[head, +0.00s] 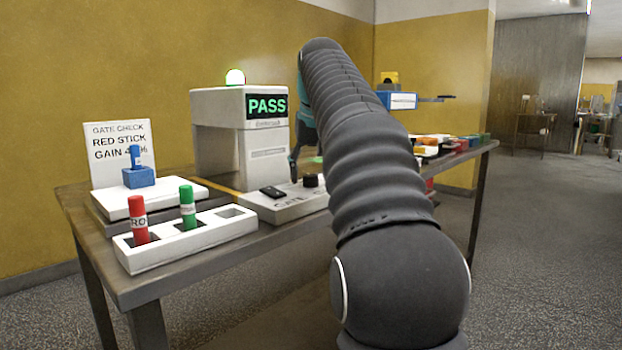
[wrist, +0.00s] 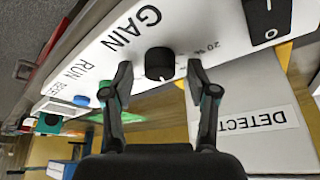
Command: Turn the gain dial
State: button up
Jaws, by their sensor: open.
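The gain dial (wrist: 160,64) is a round black knob with a light pointer mark, on a white panel (wrist: 105,68) lettered GAIN and RUN. In the head view the dial (head: 310,180) shows just left of my arm. My gripper (wrist: 160,77) is open, with one fingertip on each side of the dial in the wrist view. A gap shows between each fingertip and the knob; I cannot tell how far above the panel the tips are. In the head view one dark finger shows left of the dial; my arm hides the other.
The detector (head: 215,105) behind the panel shows a green PASS display (head: 266,105) and a lit green lamp (head: 235,77). A black switch (head: 272,191) is on the panel. A white rack (head: 185,240) with red and green sticks stands at the front left. A sign (head: 118,153) stands behind.

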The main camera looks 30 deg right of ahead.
jog(key=shift+f, duration=0.2)
grip_shut()
jog(key=shift+r+p, duration=0.1)
jog(key=shift+p, duration=0.2)
jog(key=shift+a+r+m+h+p, duration=0.15)
jog(key=shift+m+h+p, duration=0.15)
jog(key=shift+m+p, duration=0.65)
jog(key=shift+w+m+g+h+p, duration=0.1)
jog(key=shift+m+g+h+p, duration=0.25)
jog(key=shift+m+p, duration=0.85)
jog(key=shift+f+m+g+h+p, duration=0.15)
jog(key=shift+m+h+p, duration=0.25)
jog(key=shift+m, duration=0.55)
jog(key=shift+f+m+g+h+p, duration=0.1)
jog(key=shift+m+g+h+p, duration=0.25)
jog(key=shift+m, duration=0.55)
jog(key=shift+w, duration=0.1)
